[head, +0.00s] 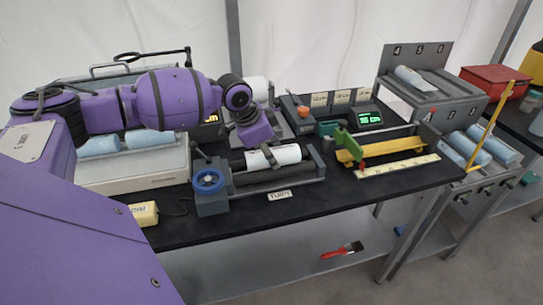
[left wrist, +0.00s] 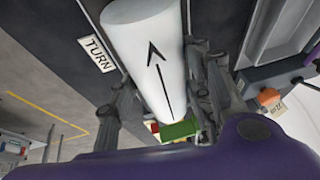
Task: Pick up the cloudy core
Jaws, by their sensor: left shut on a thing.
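A whitish core (head: 287,154) with a black arrow along it lies level over the grey roller stand (head: 235,177), which has a blue hand wheel (head: 209,181). I take it for the cloudy core. My left gripper (head: 268,155) reaches down from above and is shut around it. In the left wrist view the core (left wrist: 147,45) runs between the two fingers of my left gripper (left wrist: 160,88), one finger on each side. I cannot tell whether the core still touches the rollers. My right gripper is not in view.
Pale blue cores lie in a tray (head: 140,180) at left and in a numbered rack (head: 435,89) at right. A green and yellow gauge (head: 380,153) stands right of the rollers. A yellow box (head: 144,214) sits at the front left. A red-handled brush (head: 342,250) lies below.

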